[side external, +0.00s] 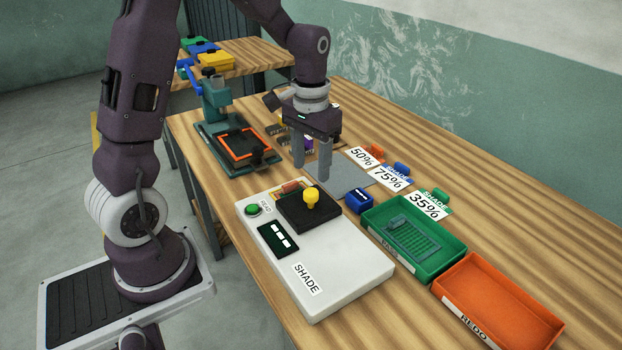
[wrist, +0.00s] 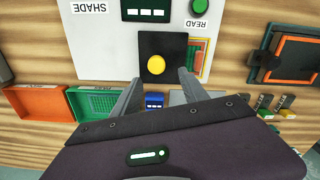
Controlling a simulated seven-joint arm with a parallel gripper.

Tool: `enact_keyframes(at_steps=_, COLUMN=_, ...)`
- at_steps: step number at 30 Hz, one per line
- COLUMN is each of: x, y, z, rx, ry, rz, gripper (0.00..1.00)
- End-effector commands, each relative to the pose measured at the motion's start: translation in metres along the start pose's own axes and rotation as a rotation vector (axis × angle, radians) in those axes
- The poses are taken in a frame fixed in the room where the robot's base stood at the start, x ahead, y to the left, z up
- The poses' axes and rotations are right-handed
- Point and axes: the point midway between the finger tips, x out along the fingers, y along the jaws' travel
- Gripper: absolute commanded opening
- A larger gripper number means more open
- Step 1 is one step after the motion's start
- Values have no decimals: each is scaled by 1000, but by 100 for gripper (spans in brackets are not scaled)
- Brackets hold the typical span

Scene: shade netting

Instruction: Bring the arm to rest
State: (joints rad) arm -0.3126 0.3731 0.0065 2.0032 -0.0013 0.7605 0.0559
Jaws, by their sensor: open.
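My gripper (side external: 317,166) points down above the wooden table, behind the shade reader's black pad. Its two grey fingers are apart with nothing between them. In the wrist view the fingers (wrist: 157,95) also stand apart. The white shade reader (side external: 335,269) has a black pad with a yellow knob (side external: 311,198), a green button (side external: 253,209) and a small dark display. A small blue block (side external: 358,201) sits beside the reader, near the fingers but apart from them.
A green tray (side external: 455,254) holds a green net piece (side external: 410,236). An orange REDO tray (side external: 527,286) stands at its right. Labels marked 50% (side external: 361,156), 75% and 35% lie behind. A green press (side external: 218,114) with an orange frame stands at the left. The table's right rear is clear.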

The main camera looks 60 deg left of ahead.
Motion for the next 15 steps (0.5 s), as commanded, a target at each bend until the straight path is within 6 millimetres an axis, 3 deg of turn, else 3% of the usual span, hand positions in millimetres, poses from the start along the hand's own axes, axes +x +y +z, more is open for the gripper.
enact_keyframes(at_steps=3, x=-11, y=0, z=0, rx=0, ry=1, rz=0, gripper=52)
enact_keyframes(at_steps=12, x=-15, y=1, z=2, rx=3, ry=4, rz=0, gripper=52)
enact_keyframes(at_steps=15, x=-40, y=12, z=16, rx=28, ry=55, rz=-1, gripper=52)
